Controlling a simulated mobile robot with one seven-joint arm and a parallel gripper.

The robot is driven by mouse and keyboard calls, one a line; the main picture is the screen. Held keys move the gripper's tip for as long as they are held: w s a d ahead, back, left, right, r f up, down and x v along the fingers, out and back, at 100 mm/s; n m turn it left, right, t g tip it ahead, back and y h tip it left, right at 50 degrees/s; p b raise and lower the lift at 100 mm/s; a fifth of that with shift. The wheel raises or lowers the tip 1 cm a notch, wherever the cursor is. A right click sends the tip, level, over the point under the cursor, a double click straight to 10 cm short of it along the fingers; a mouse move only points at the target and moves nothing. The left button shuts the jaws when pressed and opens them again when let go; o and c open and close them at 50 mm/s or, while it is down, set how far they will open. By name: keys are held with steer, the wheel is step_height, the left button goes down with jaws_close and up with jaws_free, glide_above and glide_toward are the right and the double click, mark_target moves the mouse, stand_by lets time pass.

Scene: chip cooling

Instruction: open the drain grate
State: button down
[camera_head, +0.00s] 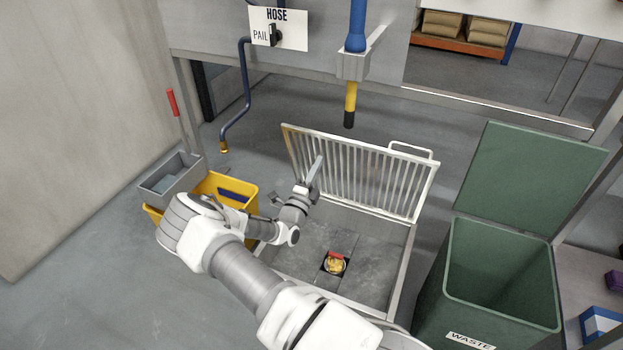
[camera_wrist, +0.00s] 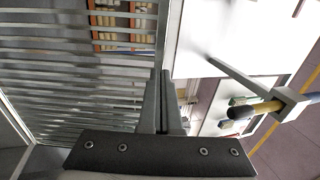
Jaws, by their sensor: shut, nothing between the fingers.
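The drain grate (camera_head: 372,172) stands raised, leaning back a little, along the far edge of the floor basin (camera_head: 375,262). Its bar handle (camera_head: 410,148) sticks out beyond its top edge on the right. In the wrist view the grate's bars (camera_wrist: 75,85) fill the left half. My gripper (camera_head: 318,163) is shut and empty. It is at the left part of the grate, on the near side; I cannot tell if it touches the bars. The wrist view shows the two fingers (camera_wrist: 164,80) together.
A drain hole (camera_head: 334,263) in the basin floor holds something yellow and red. A yellow mop bucket (camera_head: 225,190) stands left. A green waste bin (camera_head: 500,275) with its lid open stands right. A blue and yellow hose (camera_head: 351,95) hangs behind the grate. Grey floor lies clear at lower left.

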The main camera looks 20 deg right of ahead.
mark_target(330, 138)
steer(key=b+x, duration=0.1)
steer(key=x, duration=0.5)
steer(key=shift+f+b, duration=0.1)
steer(key=shift+b, duration=0.2)
steer(key=shift+w+d+r, duration=0.25)
steer(key=shift+w+d, duration=0.15)
steer(key=shift+d+r, duration=0.1)
steer(key=shift+g+y, duration=0.5)
steer(key=p+x, duration=0.1)
steer(key=x, duration=0.1)
steer(key=r+p+x, duration=0.1)
steer(key=x, duration=0.1)
steer(key=shift+w+d, duration=0.15)
steer(key=w+d+g+y, duration=0.1)
steer(key=w+d+y, duration=0.1)
steer(key=w+d, duration=0.4)
steer(key=shift+w+d+r+g, duration=0.25)
steer(key=shift+d+r+g, duration=0.15)
steer(key=shift+d, duration=0.15)
steer(key=shift+a, duration=0.1)
